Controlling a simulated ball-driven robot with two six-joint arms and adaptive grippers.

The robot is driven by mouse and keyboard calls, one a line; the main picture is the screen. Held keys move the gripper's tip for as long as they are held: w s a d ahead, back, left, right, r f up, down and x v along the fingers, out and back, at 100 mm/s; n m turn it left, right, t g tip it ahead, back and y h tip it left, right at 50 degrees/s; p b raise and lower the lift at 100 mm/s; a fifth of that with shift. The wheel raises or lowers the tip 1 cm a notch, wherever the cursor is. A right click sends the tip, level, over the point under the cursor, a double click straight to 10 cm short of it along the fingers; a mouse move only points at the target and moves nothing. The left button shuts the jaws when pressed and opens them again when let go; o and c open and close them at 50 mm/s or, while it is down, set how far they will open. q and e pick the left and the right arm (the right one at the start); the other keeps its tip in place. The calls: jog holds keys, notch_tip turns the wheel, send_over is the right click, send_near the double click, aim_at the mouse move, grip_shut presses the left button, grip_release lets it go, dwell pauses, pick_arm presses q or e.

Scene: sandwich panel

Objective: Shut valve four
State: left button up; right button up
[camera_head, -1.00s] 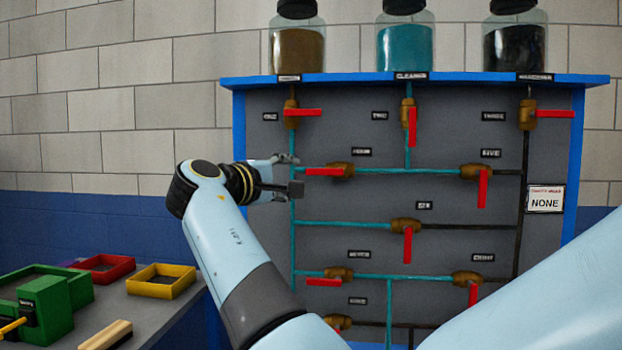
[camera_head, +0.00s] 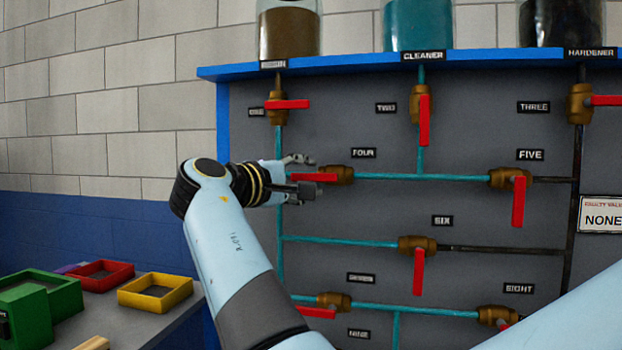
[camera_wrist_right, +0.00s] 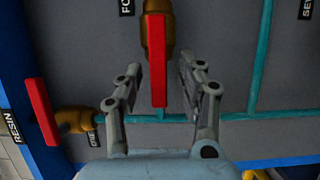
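Valve four has a brass body (camera_head: 341,175) and a red lever (camera_head: 322,177) pointing left, in line with its horizontal teal pipe. Its label FOUR (camera_head: 363,153) is just above. My right gripper (camera_head: 305,174) is at the lever's free end, with one finger above it and one below. In the right wrist view, the red lever (camera_wrist_right: 158,65) lies between the two spread fingers (camera_wrist_right: 159,78), with a gap visible on each side. The brass body (camera_wrist_right: 157,20) is beyond the fingertips. My left gripper is not in view.
Valve one's red lever (camera_head: 288,104) is above my gripper, also pointing left-right. Valve two's lever (camera_head: 424,120) hangs down to the right. A sign (camera_head: 603,214) reads NONE. Yellow (camera_head: 155,292) and red (camera_head: 101,275) trays sit on the bench at lower left.

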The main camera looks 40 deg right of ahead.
grip_shut()
dwell(0.6)
